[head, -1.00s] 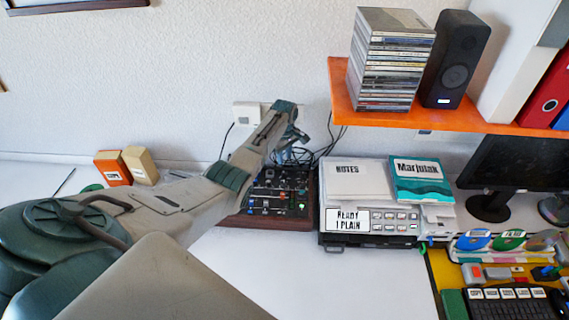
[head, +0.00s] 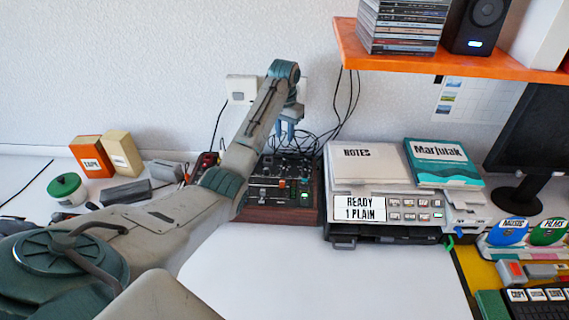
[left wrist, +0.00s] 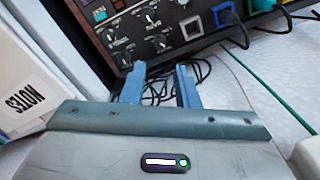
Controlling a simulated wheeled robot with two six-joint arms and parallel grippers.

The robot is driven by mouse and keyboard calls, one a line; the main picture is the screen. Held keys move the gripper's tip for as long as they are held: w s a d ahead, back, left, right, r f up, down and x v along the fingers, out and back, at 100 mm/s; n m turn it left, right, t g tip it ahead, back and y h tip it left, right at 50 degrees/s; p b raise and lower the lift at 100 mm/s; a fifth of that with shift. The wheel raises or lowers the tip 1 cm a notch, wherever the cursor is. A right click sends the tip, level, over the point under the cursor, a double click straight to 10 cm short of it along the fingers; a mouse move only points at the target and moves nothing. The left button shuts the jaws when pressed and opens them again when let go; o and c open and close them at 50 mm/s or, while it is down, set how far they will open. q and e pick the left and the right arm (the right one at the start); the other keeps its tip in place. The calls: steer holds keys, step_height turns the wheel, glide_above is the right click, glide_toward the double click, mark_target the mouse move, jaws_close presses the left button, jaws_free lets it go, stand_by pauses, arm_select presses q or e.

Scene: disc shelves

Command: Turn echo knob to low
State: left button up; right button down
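The dark mixer box (head: 262,212) with wooden sides stands on the white table against the wall. It carries small knobs, sliders and coloured buttons. In the left wrist view its panel (left wrist: 172,32) shows several black knobs with white marks, such as one knob (left wrist: 151,18); their labels are too small to read, so I cannot tell which is echo. My left gripper (head: 286,131) hangs above the back part of the mixer, pointing down. In the left wrist view its two blue fingers (left wrist: 160,82) are apart with nothing between them. My right gripper is out of view.
Cables (head: 318,147) run behind the mixer. A grey machine (head: 400,222) with a notes pad stands close on its right. An orange shelf (head: 400,61) overhangs the right side. Tape boxes (head: 90,157) stand left. The front table is clear.

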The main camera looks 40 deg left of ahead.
mark_target(284, 160)
arm_select(q)
step_height(284, 160, down, 10)
steer(key=shift+f+p, duration=0.15)
steer(key=shift+p, duration=0.55)
steer(key=shift+c, duration=0.2)
jaws_close()
